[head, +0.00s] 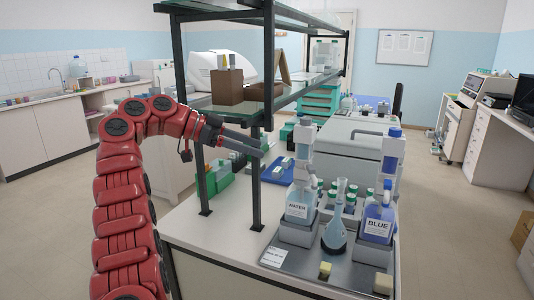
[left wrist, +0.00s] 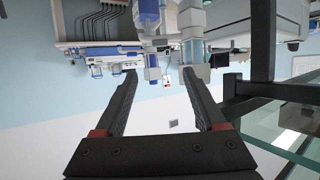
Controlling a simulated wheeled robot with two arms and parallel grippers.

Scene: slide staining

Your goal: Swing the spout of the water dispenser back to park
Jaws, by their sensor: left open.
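The water dispenser (head: 300,200) stands on a grey tray (head: 277,257) at the front of the bench. Its clear bottle is labelled WATER, and a pale upright head with a cap rises above it. I cannot clearly make out which way its spout points. My left gripper (head: 262,148) is left of the dispenser's head, near the shelf post, apart from the dispenser. In the left wrist view my left gripper (left wrist: 159,73) is open, with nothing held; pale and blue dispenser-like parts show beyond and between its fingertips. My right gripper is out of view.
The BLUE dispenser (head: 377,222) stands to the right on the tray. A flask (head: 335,235) stands between the two, with several green-capped bottles behind. A dark shelf post (head: 268,110) rises close beside my left gripper. A blue tray (head: 279,172) lies on the bench behind.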

